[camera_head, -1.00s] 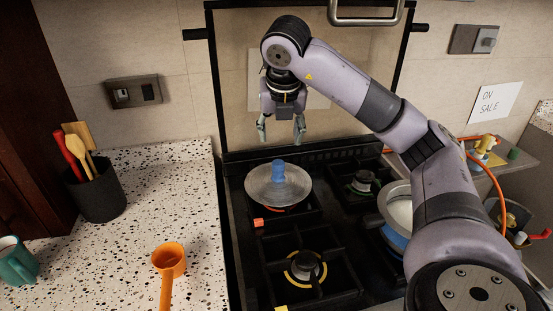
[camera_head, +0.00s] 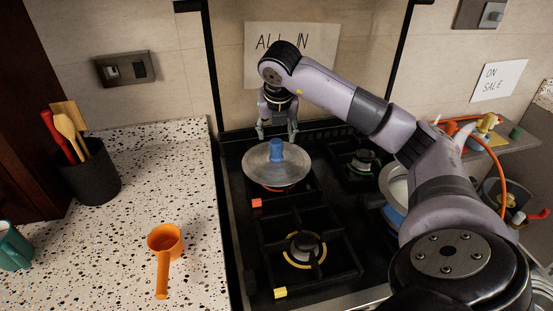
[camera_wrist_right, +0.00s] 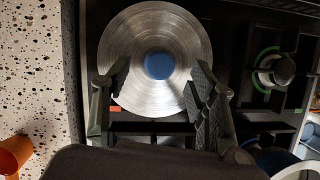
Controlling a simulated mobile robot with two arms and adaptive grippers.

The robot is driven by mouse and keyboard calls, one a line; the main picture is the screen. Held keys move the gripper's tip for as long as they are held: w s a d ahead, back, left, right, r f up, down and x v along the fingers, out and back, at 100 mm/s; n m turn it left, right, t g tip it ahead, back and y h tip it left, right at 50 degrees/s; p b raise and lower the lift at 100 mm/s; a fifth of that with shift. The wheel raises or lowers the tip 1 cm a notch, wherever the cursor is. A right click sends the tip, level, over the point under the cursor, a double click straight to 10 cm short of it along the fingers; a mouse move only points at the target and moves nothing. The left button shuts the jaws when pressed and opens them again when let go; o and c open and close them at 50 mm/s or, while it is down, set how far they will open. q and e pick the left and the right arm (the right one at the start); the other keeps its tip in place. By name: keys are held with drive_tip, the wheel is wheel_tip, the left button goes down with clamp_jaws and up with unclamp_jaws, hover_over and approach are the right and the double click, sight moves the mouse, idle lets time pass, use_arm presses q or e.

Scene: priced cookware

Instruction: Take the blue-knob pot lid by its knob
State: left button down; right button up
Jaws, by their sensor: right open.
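The pot lid (camera_head: 262,166) is a round brushed-metal disc with a blue knob (camera_head: 276,149) standing up at its centre. It sits over the back-left burner of the stove. In the right wrist view, the lid (camera_wrist_right: 125,50) lies beneath the fingers and its blue knob (camera_wrist_right: 159,66) shows between and a little beyond the fingertips. My right gripper (camera_head: 277,132) points down, open and empty, close above and behind the knob in the head view. Its two fingers also show in the right wrist view (camera_wrist_right: 158,78). Whatever is under the lid is mostly hidden. My left gripper is not in view.
The black stove (camera_head: 240,235) has bare grates in front. A pan (camera_head: 396,190) stands on the right, partly behind my arm. An orange scoop (camera_head: 163,248), a utensil holder (camera_head: 92,172) and a teal mug (camera_head: 14,246) are on the speckled counter (camera_head: 120,230).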

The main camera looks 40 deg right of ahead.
sight(276, 141)
drive_tip(key=x, duration=0.1)
drive_tip(key=p+x, duration=0.1)
drive_tip(key=x, duration=0.3)
drive_tip(key=shift+s+a+f+p, duration=0.1)
drive_tip(key=shift+s+p, duration=0.15)
drive_tip(key=shift+p, duration=0.05)
drive_tip(key=shift+w+f, duration=0.1)
drive_tip(key=shift+f, duration=0.15)
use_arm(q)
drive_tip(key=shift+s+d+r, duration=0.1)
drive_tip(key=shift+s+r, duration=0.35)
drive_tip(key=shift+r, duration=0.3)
use_arm(e)
drive_tip(key=shift+c, duration=0.4)
clamp_jaws()
